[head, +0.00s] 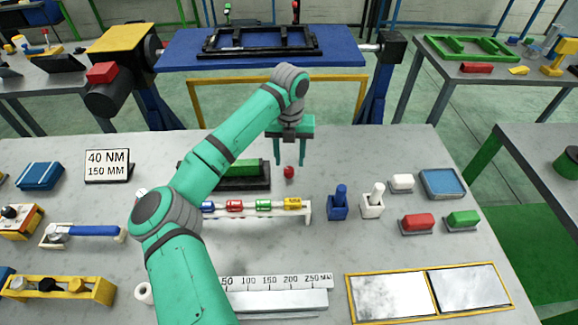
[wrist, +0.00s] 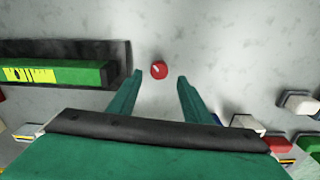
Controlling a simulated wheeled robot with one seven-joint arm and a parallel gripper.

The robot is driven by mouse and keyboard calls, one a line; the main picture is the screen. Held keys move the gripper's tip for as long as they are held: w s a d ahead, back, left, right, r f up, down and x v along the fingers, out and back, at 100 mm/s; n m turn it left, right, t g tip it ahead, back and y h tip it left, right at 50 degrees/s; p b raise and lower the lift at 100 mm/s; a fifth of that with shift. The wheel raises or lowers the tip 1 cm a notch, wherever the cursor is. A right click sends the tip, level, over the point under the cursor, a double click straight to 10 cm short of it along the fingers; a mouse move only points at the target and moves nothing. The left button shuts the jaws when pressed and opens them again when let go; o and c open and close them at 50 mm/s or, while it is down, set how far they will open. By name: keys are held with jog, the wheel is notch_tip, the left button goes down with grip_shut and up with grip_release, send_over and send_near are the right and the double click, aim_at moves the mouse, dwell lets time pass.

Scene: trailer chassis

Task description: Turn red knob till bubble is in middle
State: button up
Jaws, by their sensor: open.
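A small round red knob (head: 289,172) sits on the grey table, just right of a black base with a green block. It also shows in the wrist view (wrist: 159,70), with a pale mark on its top. The green block (wrist: 52,76) has a yellow patch with dark marks at its left; no bubble can be made out in it. My gripper (head: 294,163) is open and empty. In the wrist view its two green fingers (wrist: 160,80) stand apart, with the knob between and slightly beyond their tips. I cannot tell the height gap.
A rack (head: 263,216) with several coloured pieces stands in front of the knob. A blue holder (head: 338,206) and a white holder (head: 373,204) stand to the right. A sign (head: 107,166) stands at the left. The table behind the knob is clear.

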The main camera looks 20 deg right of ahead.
aim_at(289, 170)
jog(key=shift+a+f, duration=0.1)
jog(key=shift+f, duration=2.25)
jog(key=shift+w, duration=0.1)
jog(key=c, duration=1.1)
